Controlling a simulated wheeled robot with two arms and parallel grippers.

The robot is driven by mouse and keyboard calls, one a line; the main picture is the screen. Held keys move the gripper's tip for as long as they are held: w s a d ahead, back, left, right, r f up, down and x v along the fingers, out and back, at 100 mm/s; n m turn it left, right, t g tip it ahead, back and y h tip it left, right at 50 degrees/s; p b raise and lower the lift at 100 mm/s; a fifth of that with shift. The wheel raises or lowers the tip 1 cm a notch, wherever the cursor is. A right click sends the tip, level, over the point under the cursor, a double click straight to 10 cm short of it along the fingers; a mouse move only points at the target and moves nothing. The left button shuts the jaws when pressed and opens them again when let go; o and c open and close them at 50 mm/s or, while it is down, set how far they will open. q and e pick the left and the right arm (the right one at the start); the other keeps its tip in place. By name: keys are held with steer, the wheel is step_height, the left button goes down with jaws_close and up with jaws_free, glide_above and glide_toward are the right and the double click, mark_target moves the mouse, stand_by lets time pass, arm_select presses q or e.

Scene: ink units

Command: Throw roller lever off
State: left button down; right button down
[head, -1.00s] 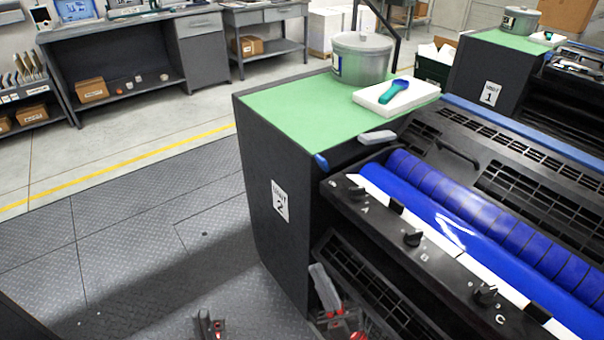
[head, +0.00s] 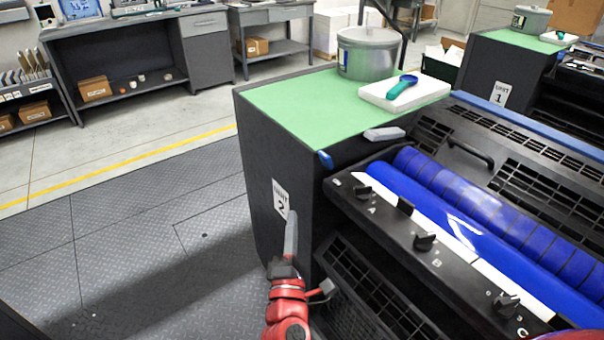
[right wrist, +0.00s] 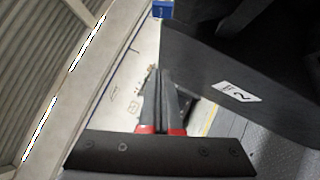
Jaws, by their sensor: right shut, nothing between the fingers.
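Press unit 2 (head: 268,150) stands in the middle, with a green top, a blue roller (head: 440,210) and a black knob panel (head: 390,225). I cannot tell for sure which part is the roller lever. A small blue-ended piece (head: 325,160) sticks out at the unit's near top corner; a blue piece also shows in the right wrist view (right wrist: 162,9). A grey handle-like piece (head: 384,134) lies behind the panel's end. My right gripper (head: 291,218) is upright beside the unit's side, below the blue-ended piece, shut and empty. Its closed fingers also show in the wrist view (right wrist: 162,75).
A grey pot (head: 365,55) and a white slab (head: 425,92) with a teal scoop (head: 402,86) stand on the green top. Black knobs (head: 424,241) protrude from the panel. The plated floor (head: 150,240) left of the unit is clear.

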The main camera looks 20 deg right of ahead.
mark_target(331, 172)
steer(key=shift+s+d+r+m+g+h, duration=0.3)
steer(key=shift+s+d+r+m+h, duration=0.25)
steer(key=shift+d+h, duration=0.2)
steer(key=shift+w, duration=0.1)
steer(key=s+d+r+p+x, duration=0.1)
steer(key=p+x, duration=0.3)
steer(key=x, duration=0.8)
steer(key=shift+d, duration=0.85)
steer(key=shift+w+r, duration=0.1)
steer(key=shift+w, duration=0.05)
